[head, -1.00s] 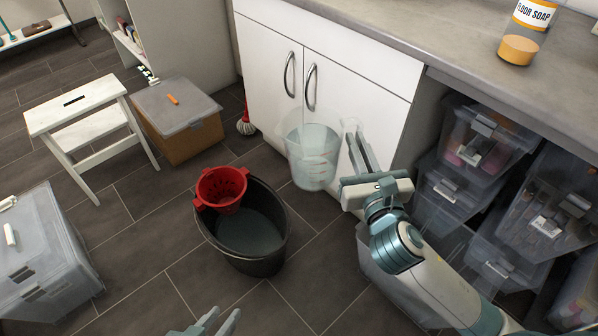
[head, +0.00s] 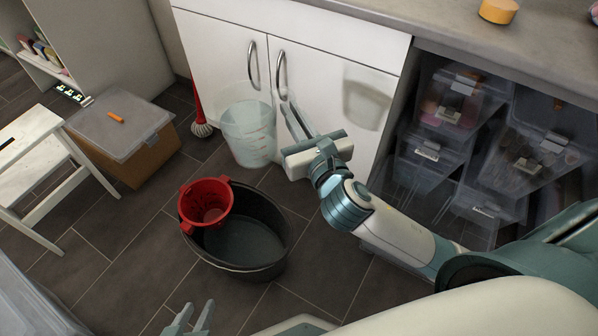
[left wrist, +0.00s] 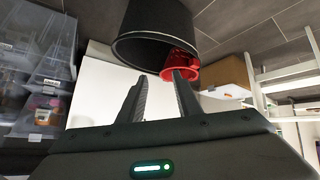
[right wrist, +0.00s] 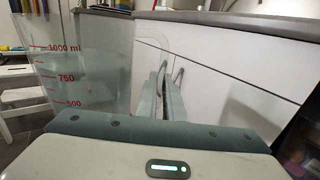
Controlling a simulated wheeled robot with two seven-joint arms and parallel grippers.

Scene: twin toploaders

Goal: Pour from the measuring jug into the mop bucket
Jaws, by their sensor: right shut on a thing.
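The clear measuring jug (head: 248,135) is upright in front of the white cabinet in the head view. My right gripper (head: 289,106) is shut on its handle, at the jug's right side. In the right wrist view the jug (right wrist: 90,70) shows red volume marks, and the fingers of the right gripper (right wrist: 166,90) close on the clear handle. The black mop bucket (head: 270,262) stands on the floor, nearer than the jug, with a red wringer (head: 206,204) at its left rim. My left gripper (head: 188,318) is open and empty at the bottom of the head view, its fingers apart in the left wrist view (left wrist: 158,85).
White cabinet doors (head: 215,50) with metal handles stand behind the jug. Clear storage boxes (head: 440,150) fill the space at right. A lidded box (head: 125,140), a white step stool (head: 35,160) and a red-handled brush (head: 199,115) are at left. Floor around the bucket is clear.

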